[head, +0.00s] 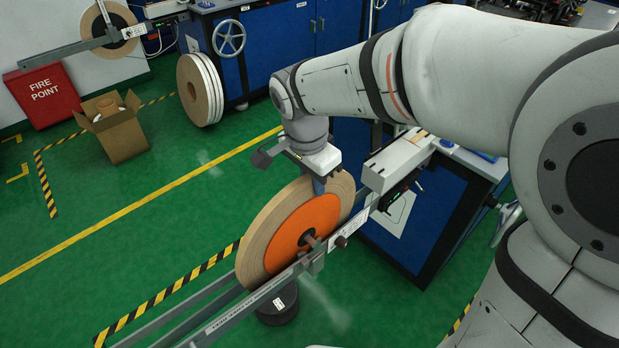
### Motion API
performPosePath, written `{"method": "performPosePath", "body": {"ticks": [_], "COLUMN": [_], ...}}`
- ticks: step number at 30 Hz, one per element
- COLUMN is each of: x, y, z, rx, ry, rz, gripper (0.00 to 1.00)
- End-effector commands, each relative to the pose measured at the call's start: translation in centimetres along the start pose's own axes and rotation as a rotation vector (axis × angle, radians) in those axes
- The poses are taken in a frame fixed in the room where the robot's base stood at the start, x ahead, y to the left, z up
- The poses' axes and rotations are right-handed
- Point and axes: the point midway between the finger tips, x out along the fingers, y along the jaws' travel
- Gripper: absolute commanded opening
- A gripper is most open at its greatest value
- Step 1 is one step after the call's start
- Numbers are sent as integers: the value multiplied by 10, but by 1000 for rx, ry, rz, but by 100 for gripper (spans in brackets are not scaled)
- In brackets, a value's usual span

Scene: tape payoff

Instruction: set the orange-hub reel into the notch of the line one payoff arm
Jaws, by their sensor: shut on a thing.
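The orange-hub reel (262,228) is a tan tape reel standing upright at the lower middle of the head view. My gripper (319,184) comes down from above and is shut on its upper edge. The payoff arm (262,296) has two grey rails that run from the blue machine down to the lower left. The reel stands between the rails. Its axle end (311,241) shows at a small bracket (316,262) on the near rail. I cannot tell whether the axle rests in the notch or just above it. The far side of the axle is hidden.
A dark round weight (278,305) is below the rails. A blue machine cabinet (425,235) stands right of the reel. White-edged reels (197,92), a carton (120,137) and a red box (44,95) are behind.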

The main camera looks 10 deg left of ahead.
Motion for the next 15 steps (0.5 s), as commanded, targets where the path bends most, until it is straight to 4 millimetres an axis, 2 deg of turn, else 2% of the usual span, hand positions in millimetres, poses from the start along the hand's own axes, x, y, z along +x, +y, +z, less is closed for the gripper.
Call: {"method": "performPosePath", "body": {"ticks": [15], "x": [11], "y": [-1], "z": [2], "rx": [0], "ry": [1], "rz": [-3], "gripper": [0]}}
